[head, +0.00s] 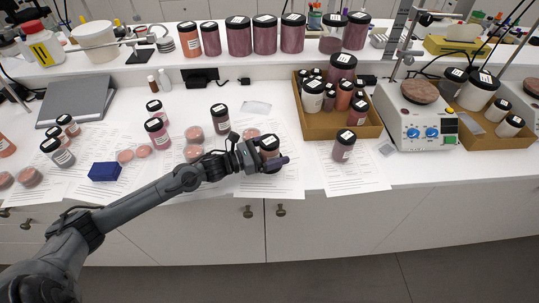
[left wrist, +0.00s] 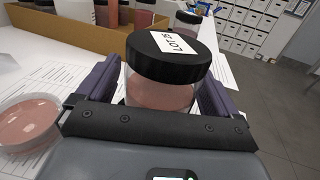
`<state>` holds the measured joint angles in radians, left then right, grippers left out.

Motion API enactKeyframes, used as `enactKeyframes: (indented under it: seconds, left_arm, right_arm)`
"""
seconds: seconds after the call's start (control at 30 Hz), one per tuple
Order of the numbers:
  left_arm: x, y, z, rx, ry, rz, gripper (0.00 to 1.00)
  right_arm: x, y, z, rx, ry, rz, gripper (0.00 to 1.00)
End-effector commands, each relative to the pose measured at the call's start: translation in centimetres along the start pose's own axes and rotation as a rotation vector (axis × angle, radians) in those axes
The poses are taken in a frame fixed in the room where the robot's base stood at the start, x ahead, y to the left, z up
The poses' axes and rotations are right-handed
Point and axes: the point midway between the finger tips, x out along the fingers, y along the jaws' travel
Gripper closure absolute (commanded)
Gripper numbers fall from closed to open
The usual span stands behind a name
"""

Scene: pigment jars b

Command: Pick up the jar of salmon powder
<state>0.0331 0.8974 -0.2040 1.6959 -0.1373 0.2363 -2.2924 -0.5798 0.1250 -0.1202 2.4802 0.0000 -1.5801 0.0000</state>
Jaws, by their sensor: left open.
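A jar of salmon-pink powder (head: 269,144) with a black lid stands on a paper sheet near the bench's front edge. In the left wrist view the jar (left wrist: 160,92) shows a white lid label. My left gripper (head: 270,157) is open at this jar. Its two fingers (left wrist: 158,85) lie on either side of the jar body in the left wrist view, and I cannot tell whether they touch it. The gripper body hides the jar's lower part. My right gripper is not in view.
A dark-lidded jar (head: 343,147) stands to the right on another sheet. Behind it is a cardboard tray (head: 318,127) full of jars. Pink dishes (head: 193,153), more jars (head: 220,118) and a blue block (head: 105,171) lie to the left. A hotplate (head: 420,118) stands at right.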

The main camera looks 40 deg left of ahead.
Motion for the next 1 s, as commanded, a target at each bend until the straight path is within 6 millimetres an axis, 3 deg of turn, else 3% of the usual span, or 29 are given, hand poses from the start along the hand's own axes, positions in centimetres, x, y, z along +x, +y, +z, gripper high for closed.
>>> enactKeyframes:
  seconds: [0.27, 0.63, 1.0]
  left_arm:
    - [0.09, 0.01, 0.01, 0.001, 0.0, 0.0, 0.09]
    - [0.07, 0.02, 0.01, 0.0, 0.001, 0.0, 0.66]
    - [0.08, 0.06, 0.41, 0.002, -0.001, 0.0, 0.68]
  right_arm:
    - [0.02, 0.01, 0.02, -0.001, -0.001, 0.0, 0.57]
    - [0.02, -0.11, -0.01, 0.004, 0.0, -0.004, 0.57]
    - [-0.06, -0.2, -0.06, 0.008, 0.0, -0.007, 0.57]
